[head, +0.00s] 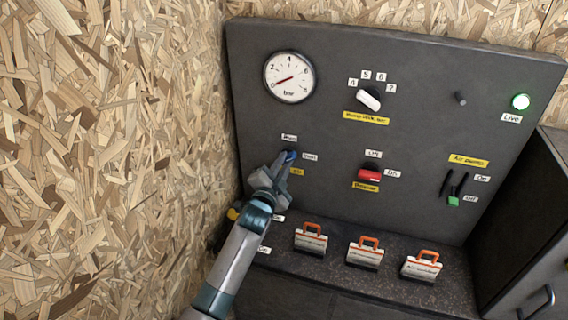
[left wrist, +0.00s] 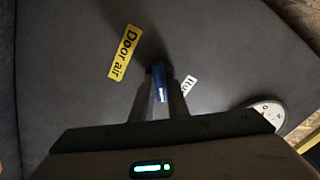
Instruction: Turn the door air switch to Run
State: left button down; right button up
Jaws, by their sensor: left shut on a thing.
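The door air switch is a small blue knob (head: 291,156) at the lower left of the grey panel. My left gripper (head: 284,163) is shut on it, and the fingers hide most of it. In the left wrist view the blue knob (left wrist: 158,79) shows between the fingertips. The yellow "Door air" label (left wrist: 123,52) is beside it, and a partly hidden white label starting "Ru" (left wrist: 188,85) is on the other side. In the head view white labels sit above (head: 289,137) and right of the knob. Where the knob points cannot be told. My right gripper is not in view.
The panel (head: 330,130) also carries a gauge (head: 289,77), a white selector (head: 369,99), a red knob (head: 370,173), a green-tipped lever (head: 454,200) and a lit green lamp (head: 521,101). Orange-handled tags (head: 311,238) stand on the ledge below. A chipboard wall (head: 120,130) is close on the left.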

pick_arm(q)
jog(key=n, duration=0.8)
jog(key=shift+f, duration=0.1)
jog(key=shift+n, duration=1.3)
jog(key=c, duration=1.7)
grip_release()
jog(key=shift+s, duration=0.15)
